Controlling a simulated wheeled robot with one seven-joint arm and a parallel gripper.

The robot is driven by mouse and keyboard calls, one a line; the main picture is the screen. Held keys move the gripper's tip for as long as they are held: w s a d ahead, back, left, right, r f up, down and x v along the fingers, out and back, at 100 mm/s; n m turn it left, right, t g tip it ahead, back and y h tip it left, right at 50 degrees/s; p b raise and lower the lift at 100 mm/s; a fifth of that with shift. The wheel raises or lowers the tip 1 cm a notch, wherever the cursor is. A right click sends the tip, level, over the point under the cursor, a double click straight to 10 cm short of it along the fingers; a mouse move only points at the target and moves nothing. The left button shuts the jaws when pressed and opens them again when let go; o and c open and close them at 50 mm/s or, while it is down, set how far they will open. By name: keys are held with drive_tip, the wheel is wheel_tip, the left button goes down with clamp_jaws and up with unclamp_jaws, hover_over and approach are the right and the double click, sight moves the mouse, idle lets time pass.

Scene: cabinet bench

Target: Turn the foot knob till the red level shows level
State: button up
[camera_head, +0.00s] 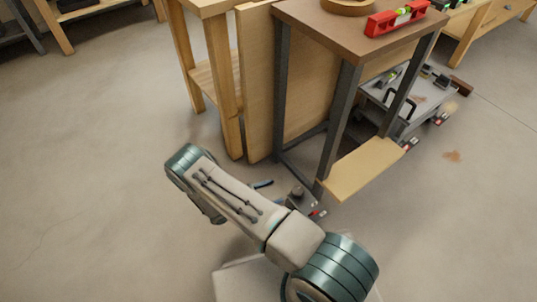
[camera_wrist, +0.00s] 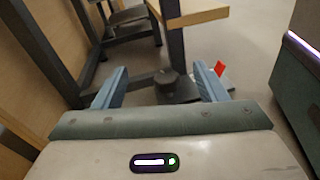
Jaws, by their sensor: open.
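The red level (camera_head: 397,18) lies on the brown top of a small metal-legged stand (camera_head: 345,28). Its yellow-green vial shows, but the bubble is too small to read. The dark round foot knob (camera_wrist: 167,77) sits low at the bottom of a leg, over a dark flat plate (camera_wrist: 180,93). It also shows in the head view (camera_head: 297,191), just beyond my forearm. My gripper (camera_wrist: 161,68) is open, with its blue fingers on either side of the knob in the wrist view. Whether they touch it cannot be told. In the head view my arm hides most of the gripper.
A red tab (camera_wrist: 220,68) stands just beyond my right finger. A wooden board (camera_head: 363,168) juts out low by the stand's front leg. A grey cart with tools (camera_head: 425,98) is behind right. A wooden bench (camera_head: 222,75) stands left. Floor at the left is clear.

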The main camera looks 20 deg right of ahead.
wheel_tip(320, 180, up, 20)
drive_tip(key=w+m+g+y+p, duration=0.1)
drive_tip(key=m+g+y+p, duration=0.2)
drive_tip(key=m+g+p, duration=0.1)
drive_tip(key=m+p, duration=0.1)
drive_tip(key=p, duration=0.1)
drive_tip(key=shift+w+a+f+m+g+p, duration=0.2)
drive_tip(key=shift+f+m+g+p, duration=0.1)
drive_tip(key=shift+m+g, duration=0.1)
drive_tip(key=n+h+b, duration=0.4)
drive_tip(key=b, duration=0.8)
approach(302, 191)
drive_tip(key=d, duration=0.3)
drive_tip(key=d+b, duration=0.1)
drive_tip(key=d, duration=0.2)
drive_tip(key=d+f+b, duration=0.1)
drive_tip(key=d, duration=0.3)
drive_tip(key=shift+s+f, duration=0.1)
drive_tip(key=shift+s, duration=0.1)
drive_tip(key=shift+t, duration=0.3)
drive_tip(key=c, duration=1)
